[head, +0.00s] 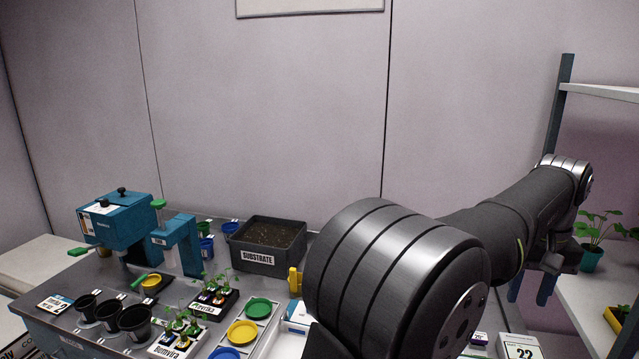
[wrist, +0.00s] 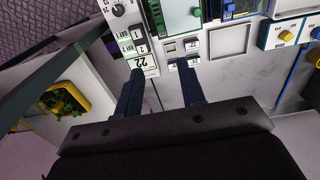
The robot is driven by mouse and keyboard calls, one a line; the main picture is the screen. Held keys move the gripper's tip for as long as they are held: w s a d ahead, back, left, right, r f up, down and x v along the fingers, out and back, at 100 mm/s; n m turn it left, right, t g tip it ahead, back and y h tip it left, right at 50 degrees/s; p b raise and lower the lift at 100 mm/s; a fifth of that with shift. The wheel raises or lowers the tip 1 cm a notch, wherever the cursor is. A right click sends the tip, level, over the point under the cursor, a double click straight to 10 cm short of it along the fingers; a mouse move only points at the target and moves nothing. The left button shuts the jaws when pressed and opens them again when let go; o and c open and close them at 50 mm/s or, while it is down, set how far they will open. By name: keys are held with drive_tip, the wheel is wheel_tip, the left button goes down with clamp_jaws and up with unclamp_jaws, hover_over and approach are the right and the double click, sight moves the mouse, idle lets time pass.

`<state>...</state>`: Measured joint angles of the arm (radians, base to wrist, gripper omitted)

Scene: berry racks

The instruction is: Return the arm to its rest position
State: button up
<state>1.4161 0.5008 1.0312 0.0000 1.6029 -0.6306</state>
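My arm reaches across the right half of the head view, its large dark joint close to the camera. My gripper (head: 530,288) is at the far right in the head view, pointing down beside the shelf rack, with blue fingers partly visible. In the wrist view, the two fingers of my gripper (wrist: 160,68) are apart, with nothing between them.
The shelf rack (head: 598,92) stands at the right, with a potted plant (head: 591,257) and a yellow tray (head: 613,319) close to my gripper. The substrate bin (head: 266,259), seedling trays (head: 213,301), black pots (head: 134,320) and a teal machine (head: 118,222) stand on the bench at left.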

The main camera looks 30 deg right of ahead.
wheel_tip(320, 180, down, 18)
drive_tip(key=shift+a+r, duration=0.1)
drive_tip(key=s+a, duration=0.2)
drive_tip(key=shift+s+a+r, duration=0.2)
drive_tip(key=shift+s+a, duration=0.05)
drive_tip(key=shift+s, duration=0.05)
wheel_tip(320, 180, up, 18)
wheel_tip(320, 180, down, 10)
drive_tip(key=shift+o, duration=0.4)
drive_tip(key=o, duration=0.4)
drive_tip(key=shift+r, duration=0.25)
drive_tip(key=o, duration=0.9)
drive_tip(key=s+a+r+t+h, duration=0.1)
drive_tip(key=r, duration=0.1)
drive_tip(key=r+t+h, duration=0.1)
drive_tip(key=r, duration=0.1)
drive_tip(key=s+a+r+t+h, duration=0.1)
drive_tip(key=r, duration=0.2)
drive_tip(key=shift+s+a+r, duration=0.1)
drive_tip(key=shift+s+a, duration=0.25)
drive_tip(key=x, duration=0.9)
drive_tip(key=shift+w+d+f, duration=0.2)
drive_tip(key=shift+f, duration=0.1)
